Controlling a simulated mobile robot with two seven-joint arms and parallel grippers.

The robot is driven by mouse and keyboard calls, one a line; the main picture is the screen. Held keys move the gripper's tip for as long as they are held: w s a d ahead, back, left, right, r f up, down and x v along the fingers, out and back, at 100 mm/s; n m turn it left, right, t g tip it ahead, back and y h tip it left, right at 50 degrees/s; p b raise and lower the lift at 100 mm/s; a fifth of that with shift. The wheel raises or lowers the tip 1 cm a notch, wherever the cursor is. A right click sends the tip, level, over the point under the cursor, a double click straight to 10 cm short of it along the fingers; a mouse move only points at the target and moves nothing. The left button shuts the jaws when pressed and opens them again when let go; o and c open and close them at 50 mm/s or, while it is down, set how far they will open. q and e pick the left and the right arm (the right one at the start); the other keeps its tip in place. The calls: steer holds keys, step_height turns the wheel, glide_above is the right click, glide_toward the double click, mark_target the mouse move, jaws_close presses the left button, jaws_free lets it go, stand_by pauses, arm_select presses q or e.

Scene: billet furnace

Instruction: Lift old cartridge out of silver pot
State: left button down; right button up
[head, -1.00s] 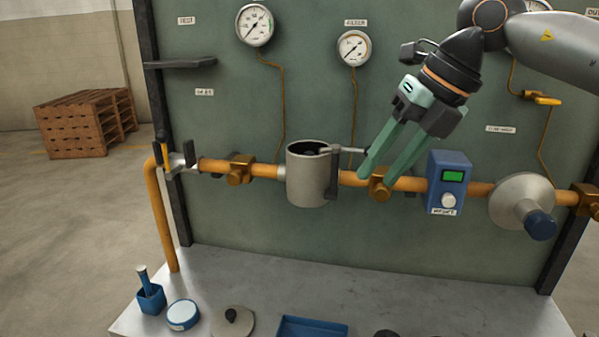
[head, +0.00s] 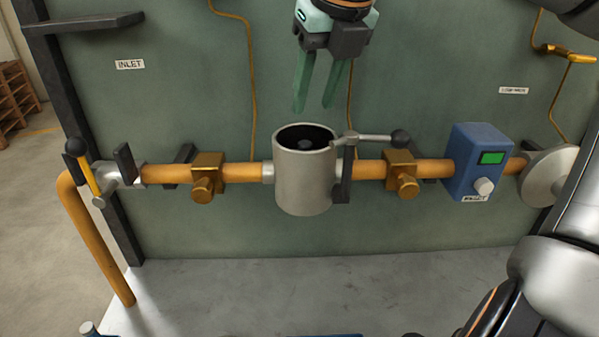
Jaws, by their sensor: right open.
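The silver pot (head: 303,185) is mounted in the pipe line in front of the green panel, with its top open. Inside its dark mouth, the top of the old cartridge (head: 305,144) shows as a small grey knob; the rest of it is hidden by the pot wall. My right gripper (head: 314,108) points down just above the pot's mouth, slightly to the right of its middle. Its two green fingers are apart with nothing between them. My left gripper is not in view.
Brass valves (head: 207,177) flank the pot on the orange pipe. A blue box with a green display (head: 478,162) is to the right. The grey bench (head: 240,285) below is mostly clear.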

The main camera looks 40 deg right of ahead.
glide_above(307, 144)
steer(key=s, duration=0.2)
steer(key=f, duration=0.2)
steer(key=a+f, duration=0.1)
steer(key=f, duration=0.1)
steer(key=shift+w, duration=0.25)
steer(key=x, duration=0.5)
steer(key=shift+s+d+f, duration=0.1)
steer(key=shift+s+f, duration=0.1)
steer(key=shift+s, duration=0.15)
jaws_close()
stand_by(0.4)
